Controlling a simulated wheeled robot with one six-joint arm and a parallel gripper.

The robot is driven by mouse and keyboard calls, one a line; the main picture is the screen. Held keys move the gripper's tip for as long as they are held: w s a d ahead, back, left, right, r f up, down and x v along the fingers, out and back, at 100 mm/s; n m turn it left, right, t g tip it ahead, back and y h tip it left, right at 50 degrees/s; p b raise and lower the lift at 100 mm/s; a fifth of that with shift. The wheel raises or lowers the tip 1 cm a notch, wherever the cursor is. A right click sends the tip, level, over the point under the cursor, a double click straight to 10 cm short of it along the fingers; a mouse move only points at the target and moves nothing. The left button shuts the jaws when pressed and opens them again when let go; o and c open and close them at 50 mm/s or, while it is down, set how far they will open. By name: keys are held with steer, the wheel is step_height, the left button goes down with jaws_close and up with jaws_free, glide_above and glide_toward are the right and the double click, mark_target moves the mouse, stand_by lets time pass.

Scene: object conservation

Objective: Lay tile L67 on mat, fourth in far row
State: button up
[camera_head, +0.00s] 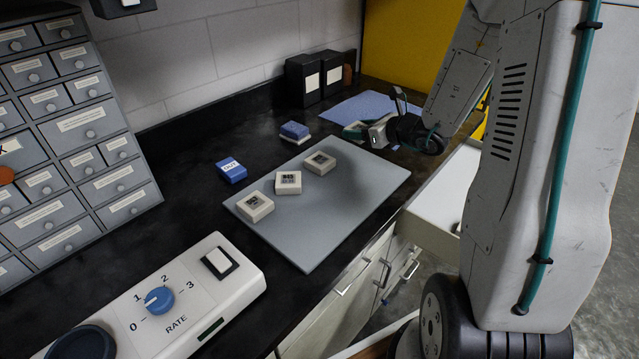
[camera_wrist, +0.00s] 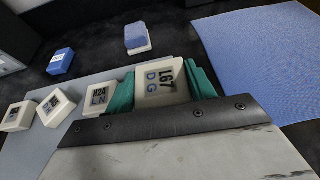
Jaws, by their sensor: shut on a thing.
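Tile L67 (camera_wrist: 163,82) is a white block with dark print, held between the green fingers of my gripper (camera_wrist: 162,88) in the wrist view. In the head view my gripper (camera_head: 368,131) is by the far right corner of the grey mat (camera_head: 335,218). I cannot tell its exact height there. Three white tiles sit in a row along the mat's far side: a left one (camera_head: 255,206), a middle one (camera_head: 288,182) and a right one (camera_head: 320,162). The right one reads about K24 in the wrist view (camera_wrist: 102,95). The mat beyond it, to the right, looks bare.
A blue block (camera_head: 231,170) and a blue-and-white block (camera_head: 295,131) lie behind the mat. A blue sheet (camera_head: 350,109) lies beyond my gripper. Dark boxes (camera_head: 303,80) stand at the wall. A drawer (camera_head: 444,200) is open at the right. A dial panel (camera_head: 185,300) stands in front.

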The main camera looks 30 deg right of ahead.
steer(key=s+d, duration=0.2)
steer(key=s, duration=0.1)
steer(key=s+d, duration=0.2)
steer(key=s, duration=0.1)
steer(key=s+d, duration=0.2)
steer(key=s, duration=0.1)
steer(key=shift+s+d+f, duration=0.1)
steer(key=shift+s+y, duration=0.25)
steer(key=shift+y, duration=0.05)
glide_above(344, 150)
steer(key=shift+s+d+f, duration=0.1)
steer(key=shift+d+f, duration=0.1)
steer(key=shift+f, duration=0.55)
steer(key=shift+w+a+f, duration=0.15)
steer(key=shift+w+a, duration=0.05)
steer(key=shift+w, duration=0.05)
steer(key=shift+f, duration=1.6)
steer(key=shift+f, duration=0.2)
steer(key=o, duration=1.1)
steer(key=shift+d, duration=0.1)
steer(key=shift+c, duration=0.2)
